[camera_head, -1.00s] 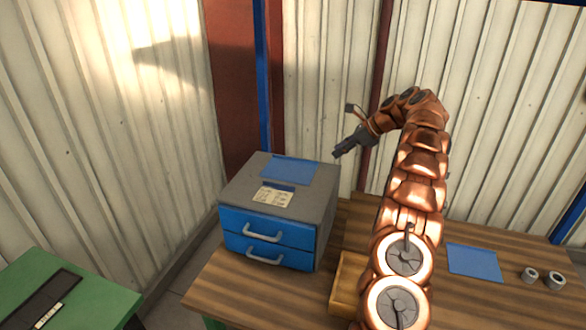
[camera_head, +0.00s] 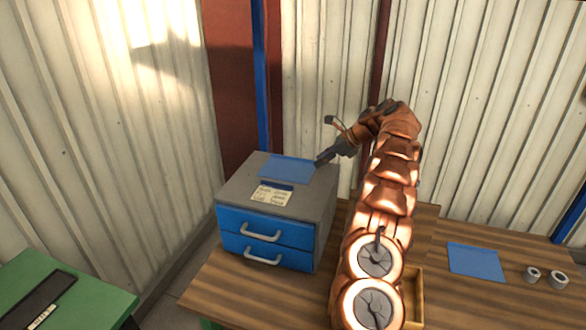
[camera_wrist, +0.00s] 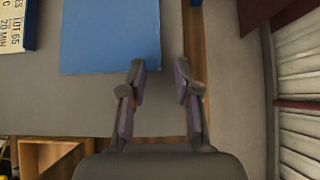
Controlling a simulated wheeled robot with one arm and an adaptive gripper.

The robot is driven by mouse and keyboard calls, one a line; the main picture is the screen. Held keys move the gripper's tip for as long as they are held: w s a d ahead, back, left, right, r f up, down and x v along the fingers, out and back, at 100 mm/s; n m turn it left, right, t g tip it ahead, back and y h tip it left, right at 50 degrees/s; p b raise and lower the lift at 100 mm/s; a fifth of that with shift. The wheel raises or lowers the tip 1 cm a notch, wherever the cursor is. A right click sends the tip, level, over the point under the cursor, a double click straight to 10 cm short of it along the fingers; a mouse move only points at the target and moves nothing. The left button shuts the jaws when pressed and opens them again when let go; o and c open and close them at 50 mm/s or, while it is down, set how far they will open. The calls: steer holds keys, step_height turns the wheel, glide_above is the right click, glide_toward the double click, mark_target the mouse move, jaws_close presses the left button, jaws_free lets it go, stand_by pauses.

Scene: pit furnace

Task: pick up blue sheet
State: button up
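One blue sheet (camera_head: 287,167) lies flat on the grey top of the drawer cabinet (camera_head: 318,205). It also shows in the upper part of the wrist view (camera_wrist: 110,35). A second blue sheet (camera_head: 475,262) lies on the wooden table at the right. My gripper (camera_head: 320,160) is at the right edge of the cabinet top, beside the right end of the first sheet. In the wrist view my gripper (camera_wrist: 160,69) is open and empty. Its left fingertip is near the sheet's lower right corner, and its right fingertip is past the cabinet edge. I cannot tell its exact height.
A printed card (camera_head: 271,195) lies on the cabinet top in front of the sheet. Two grey rings (camera_head: 546,277) stand at the table's right. A wooden tray (camera_head: 415,305) is partly hidden behind my arm. A corrugated wall (camera_head: 335,80) rises behind.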

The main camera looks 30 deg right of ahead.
steer(key=shift+c, duration=0.2)
jaws_close()
stand_by(0.3)
